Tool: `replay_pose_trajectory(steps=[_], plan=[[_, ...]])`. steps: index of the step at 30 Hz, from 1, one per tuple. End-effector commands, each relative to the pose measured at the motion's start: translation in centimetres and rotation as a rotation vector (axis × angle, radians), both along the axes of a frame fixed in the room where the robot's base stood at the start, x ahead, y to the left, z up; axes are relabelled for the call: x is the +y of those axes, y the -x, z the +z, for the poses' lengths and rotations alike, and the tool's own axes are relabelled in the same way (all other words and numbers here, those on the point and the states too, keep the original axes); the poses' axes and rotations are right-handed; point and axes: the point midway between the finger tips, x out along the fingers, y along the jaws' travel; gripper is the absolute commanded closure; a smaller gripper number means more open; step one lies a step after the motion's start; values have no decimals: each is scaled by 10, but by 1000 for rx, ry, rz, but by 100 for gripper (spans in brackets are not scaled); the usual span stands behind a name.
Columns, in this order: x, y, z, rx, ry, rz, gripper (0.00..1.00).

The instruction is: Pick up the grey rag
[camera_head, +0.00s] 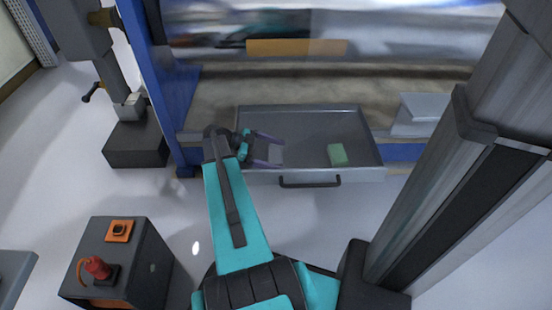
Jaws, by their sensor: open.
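My gripper (279,151) is over the left part of an open grey drawer (307,119), pointing right. Its two purple fingers are spread apart. A small light grey patch (274,155), which looks like the grey rag, shows between the fingers. I cannot tell whether the fingers touch it or how high they are above the drawer floor. Part of the patch is hidden by the fingers.
A green sponge (338,154) lies in the right part of the drawer. The drawer has a black front handle (310,182). A dark cabinet (150,262) with an orange item and a red item stands at lower left. A blue machine post (165,100) stands left of the drawer.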

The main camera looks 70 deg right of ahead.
Motion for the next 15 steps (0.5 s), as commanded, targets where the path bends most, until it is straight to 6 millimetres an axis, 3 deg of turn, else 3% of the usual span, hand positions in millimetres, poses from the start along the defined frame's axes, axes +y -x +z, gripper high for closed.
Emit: replay_pose_trajectory(steps=[12, 15], plan=[[0, -1, 0, 0, -1, 1, 0], [0, -1, 0, 0, -1, 1, 14]])
